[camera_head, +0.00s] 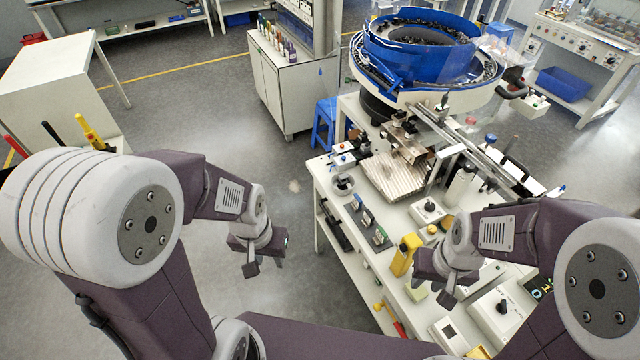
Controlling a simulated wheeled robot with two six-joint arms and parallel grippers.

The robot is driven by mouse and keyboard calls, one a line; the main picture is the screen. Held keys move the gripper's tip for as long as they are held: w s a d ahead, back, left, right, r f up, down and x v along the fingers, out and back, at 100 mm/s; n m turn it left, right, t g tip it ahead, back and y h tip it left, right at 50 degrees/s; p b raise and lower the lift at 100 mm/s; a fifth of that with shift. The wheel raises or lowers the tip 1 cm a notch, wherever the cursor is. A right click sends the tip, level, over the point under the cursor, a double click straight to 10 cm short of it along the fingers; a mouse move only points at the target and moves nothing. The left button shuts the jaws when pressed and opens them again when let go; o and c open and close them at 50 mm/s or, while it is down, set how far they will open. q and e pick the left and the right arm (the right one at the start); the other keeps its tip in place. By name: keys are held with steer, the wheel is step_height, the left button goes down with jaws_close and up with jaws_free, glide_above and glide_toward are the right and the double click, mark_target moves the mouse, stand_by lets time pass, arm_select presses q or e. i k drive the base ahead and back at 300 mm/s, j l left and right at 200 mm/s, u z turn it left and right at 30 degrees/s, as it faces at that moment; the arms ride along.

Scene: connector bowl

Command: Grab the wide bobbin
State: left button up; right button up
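I cannot pick out a wide bobbin with certainty. My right gripper (453,294) is over the front part of the bench, beside a yellow device. Its fingers look apart and empty. My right forearm hides part of the bench's right side.
A blue bowl feeder (424,48) stands at the back of the bench, with a rail running right. A ridged metal plate (392,178), a yellow device (404,254) and white boxes (497,312) crowd the top. A blue stool (325,124) stands behind.

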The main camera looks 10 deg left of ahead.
mark_target(343, 179)
steer(key=i+u, duration=0.15)
steer(key=i, duration=0.25)
steer(key=i+j+u, duration=0.15)
steer(key=j, duration=0.3)
steer(key=i+j+u, duration=0.15)
steer(key=i+j, duration=0.2)
steer(key=i, duration=0.05)
